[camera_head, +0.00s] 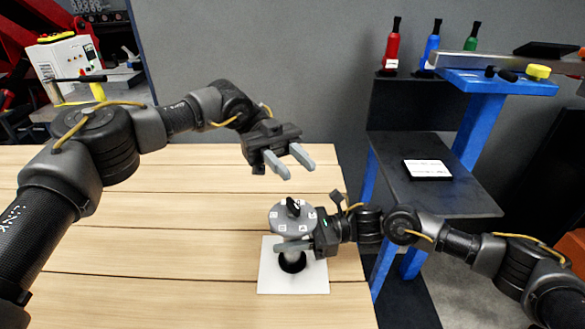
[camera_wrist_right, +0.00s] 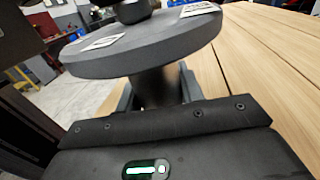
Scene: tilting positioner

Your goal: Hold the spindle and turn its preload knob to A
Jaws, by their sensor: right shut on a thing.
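The spindle stands upright on a white square plate (camera_head: 312,281) at the table's front right. Its round grey head (camera_head: 283,225) carries several small white labels, and a black preload knob (camera_head: 293,207) sits on top. The label letters are too small to read. My right gripper (camera_head: 285,248) is shut on the spindle's stem below the head. The right wrist view shows the head's rim (camera_wrist_right: 150,57) and the dark stem (camera_wrist_right: 157,88) between the fingers. My left gripper (camera_head: 288,163) is open and empty, above and behind the knob, apart from it.
The wooden table (camera_head: 150,240) is clear to the left. At the right stands a blue-framed bench with a dark shelf (camera_head: 430,190) holding a white card (camera_head: 427,169). Red (camera_head: 391,47), blue (camera_head: 431,46) and green (camera_head: 471,38) bottles stand at the back.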

